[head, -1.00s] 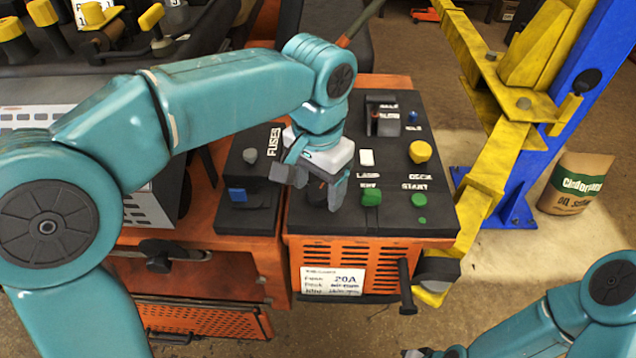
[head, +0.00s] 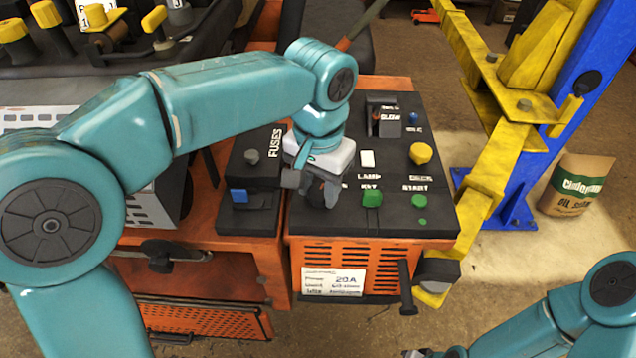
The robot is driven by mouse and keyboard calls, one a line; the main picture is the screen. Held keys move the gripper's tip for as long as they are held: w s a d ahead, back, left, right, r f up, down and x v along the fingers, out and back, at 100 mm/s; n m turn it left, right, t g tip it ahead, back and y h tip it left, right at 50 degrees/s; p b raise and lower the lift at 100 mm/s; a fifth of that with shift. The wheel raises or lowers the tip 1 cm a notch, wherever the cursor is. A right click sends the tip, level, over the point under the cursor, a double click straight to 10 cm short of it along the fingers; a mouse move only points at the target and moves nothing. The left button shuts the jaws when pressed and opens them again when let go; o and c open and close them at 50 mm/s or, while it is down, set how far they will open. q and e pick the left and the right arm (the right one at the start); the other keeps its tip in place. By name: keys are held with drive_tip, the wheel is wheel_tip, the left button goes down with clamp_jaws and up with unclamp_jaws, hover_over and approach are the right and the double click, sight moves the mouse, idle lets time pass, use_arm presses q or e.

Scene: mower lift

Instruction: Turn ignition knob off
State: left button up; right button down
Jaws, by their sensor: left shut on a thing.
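The black control panel (head: 400,222) sits on an orange mower body. My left gripper (head: 318,198) points down at the left part of the panel, left of a green knob. It is shut on a dark knob, which its fingers mostly hide; I cannot read the knob's angle. A label reading KEY stands just right of the fingers. My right gripper (head: 425,353) shows only as a small piece at the bottom edge; its jaws cannot be made out.
A green knob (head: 372,198), a green START button (head: 419,201), a yellow knob (head: 421,153) and a throttle lever slot (head: 384,118) are close by. A blue switch (head: 238,196) lies left. A yellow and blue lift post (head: 560,100) stands right, beside an absorbent bag (head: 577,185).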

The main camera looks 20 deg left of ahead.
use_arm(q)
drive_tip(key=n, duration=0.5)
drive_tip(key=shift+w+r, duration=0.1)
drive_tip(key=n, duration=0.5)
drive_tip(key=shift+p, duration=0.35)
drive_tip(key=shift+n, duration=0.3)
drive_tip(key=o, duration=1)
drive_tip(key=shift+w, duration=0.1)
drive_tip(key=shift+o, duration=0.3)
